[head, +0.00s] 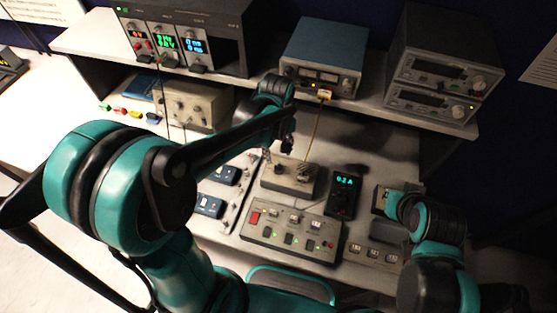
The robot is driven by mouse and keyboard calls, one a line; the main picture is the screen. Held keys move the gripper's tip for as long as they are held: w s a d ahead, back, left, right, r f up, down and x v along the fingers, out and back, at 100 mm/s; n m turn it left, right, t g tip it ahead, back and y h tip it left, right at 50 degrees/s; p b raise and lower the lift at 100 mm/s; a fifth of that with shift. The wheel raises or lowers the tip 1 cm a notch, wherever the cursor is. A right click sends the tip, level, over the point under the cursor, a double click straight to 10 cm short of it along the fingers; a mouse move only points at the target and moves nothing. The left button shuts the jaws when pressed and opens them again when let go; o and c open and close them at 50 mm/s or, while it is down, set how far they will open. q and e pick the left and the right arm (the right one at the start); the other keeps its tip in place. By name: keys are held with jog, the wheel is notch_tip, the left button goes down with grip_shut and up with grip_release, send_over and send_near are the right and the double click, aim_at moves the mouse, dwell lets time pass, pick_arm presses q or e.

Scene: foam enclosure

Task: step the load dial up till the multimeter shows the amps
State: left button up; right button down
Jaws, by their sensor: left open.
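The load box (301,181) is a beige box on the bench in the middle of the head view. Its dark dial (280,169) is on top at the left, with smaller terminals beside it. The black multimeter (342,208) lies just right of the box and reads 0.2 A in cyan. My left gripper (287,143) is open, pointing down above and behind the load box, apart from the dial as far as I can see. My right arm (432,222) is at the lower right; its fingers cannot be made out.
A control panel (290,236) with switches and lights lies in front of the box. Blue modules (209,206) are to its left. A yellow lead (316,124) hangs from the blue supply (322,58) on the shelf behind. More instruments (440,75) stand at the right.

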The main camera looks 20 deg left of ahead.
aim_at(278, 167)
pick_arm(q)
notch_tip(278, 167, down, 8)
jog(key=shift+f+b, duration=0.1)
jog(key=shift+b, duration=1)
grip_shut()
